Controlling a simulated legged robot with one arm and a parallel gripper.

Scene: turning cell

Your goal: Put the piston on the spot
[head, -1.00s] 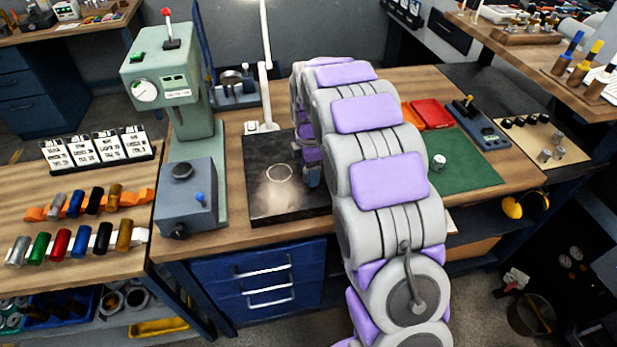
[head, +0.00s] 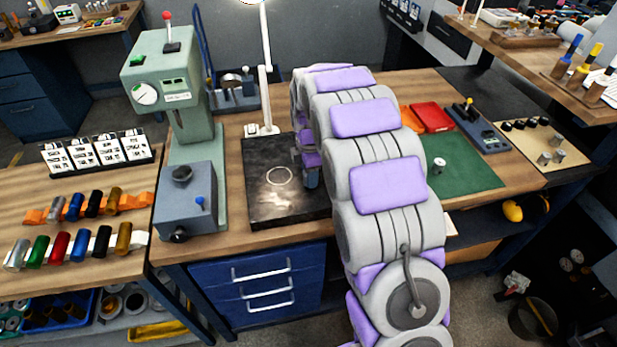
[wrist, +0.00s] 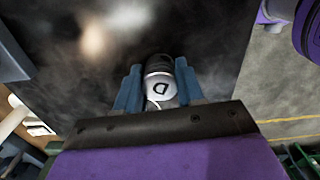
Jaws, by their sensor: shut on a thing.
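The piston (wrist: 160,82), a short silver cylinder with a dark band and a "D"-like mark on its end face, is between my fingers in the wrist view. My gripper (wrist: 158,88) is shut on it, above a dark plate. In the head view my gripper (head: 311,180) is at the right part of the black plate (head: 262,212); my arm hides the piston there. The spot looks to be the pale ring (head: 279,175) on that plate, left of my gripper. I cannot tell whether the piston touches the plate.
A lamp (head: 263,128) stands behind the plate. A green press (head: 175,100) with a grey box (head: 187,200) is to its left. A green mat (head: 470,172) with a small silver cylinder (head: 438,166) and a red tray (head: 432,117) lie right of my arm.

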